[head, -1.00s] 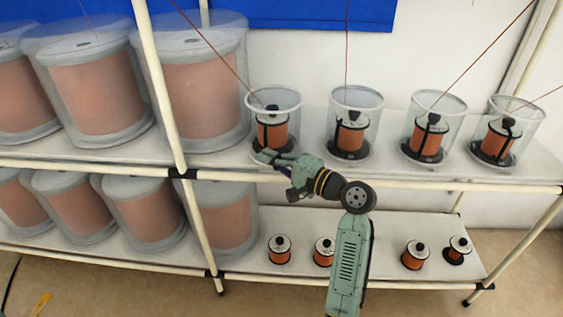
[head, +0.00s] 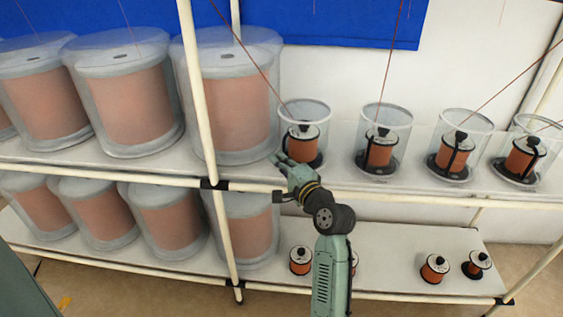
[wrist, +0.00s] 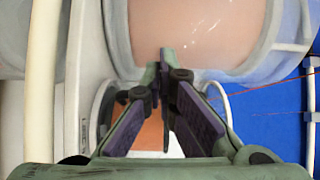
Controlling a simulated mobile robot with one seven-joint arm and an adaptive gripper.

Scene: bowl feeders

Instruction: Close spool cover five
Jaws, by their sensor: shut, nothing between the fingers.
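Several small spools in clear cylindrical covers stand in a row on the upper shelf in the head view. No numbers are readable, so I cannot tell which cover is five. The leftmost small clear cover (head: 304,115) surrounds an orange spool (head: 303,146). My green gripper (head: 279,160) is shut and empty at the shelf's front edge, low and to the left of that cover. In the wrist view, my gripper's fingertips (wrist: 165,60) point at a large clear cover with a copper spool (wrist: 195,30). A small cover's round rim shows partly behind the fingers; contact cannot be judged.
Large covered spools (head: 235,95) fill the left of both shelves. A white post (head: 200,100) rises just left of my gripper. A front rail (head: 400,197) runs below the covers. Thin wires rise from the small covers. Bare spools (head: 434,268) stand on the lower shelf.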

